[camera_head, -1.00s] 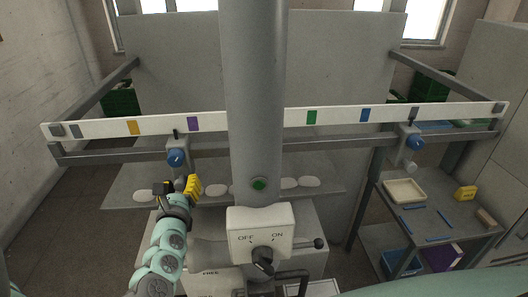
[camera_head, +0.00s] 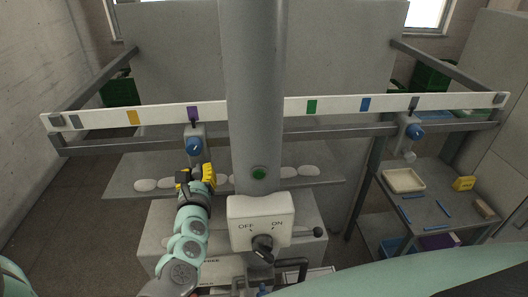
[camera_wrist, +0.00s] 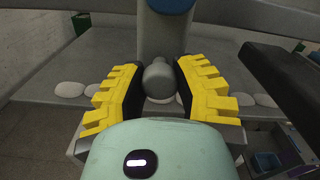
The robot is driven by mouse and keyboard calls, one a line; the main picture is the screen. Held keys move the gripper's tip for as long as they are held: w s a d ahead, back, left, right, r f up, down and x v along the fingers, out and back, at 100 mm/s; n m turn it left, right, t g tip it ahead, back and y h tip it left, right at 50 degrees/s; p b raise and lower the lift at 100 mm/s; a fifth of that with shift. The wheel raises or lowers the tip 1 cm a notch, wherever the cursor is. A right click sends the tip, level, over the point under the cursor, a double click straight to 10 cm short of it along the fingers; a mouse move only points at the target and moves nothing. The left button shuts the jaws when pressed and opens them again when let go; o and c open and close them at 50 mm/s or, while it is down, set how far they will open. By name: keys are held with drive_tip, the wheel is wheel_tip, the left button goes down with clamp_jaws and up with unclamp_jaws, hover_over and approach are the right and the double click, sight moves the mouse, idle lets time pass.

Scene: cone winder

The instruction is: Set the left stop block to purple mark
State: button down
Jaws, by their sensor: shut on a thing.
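The left stop block (camera_head: 194,134) hangs on the grey rail, with a blue knob (camera_head: 194,147) on its front. Its dark pointer stands directly below the purple mark (camera_head: 193,114) on the white scale strip (camera_head: 265,107), lined up with it as far as I can see. My gripper (camera_head: 195,177), with yellow fingers, is just below the block. In the wrist view, the fingers are shut on the block's grey round handle (camera_wrist: 158,78), one finger on each side. The blue knob (camera_wrist: 170,4) shows above, cut by the frame edge.
The right stop block (camera_head: 410,120) sits far right on the rail, below a grey mark. A thick grey column (camera_head: 255,80) stands right of my gripper and hides part of the strip. A switch box (camera_head: 260,220) is on its front. White pads lie on the shelf (camera_head: 125,187) behind.

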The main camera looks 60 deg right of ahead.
drive_tip(key=shift+s+d+f, duration=0.1)
drive_tip(key=shift+s, duration=0.05)
drive_tip(key=c, duration=0.6)
unclamp_jaws()
drive_tip(key=shift+c, duration=0.2)
drive_tip(key=v, duration=1.2)
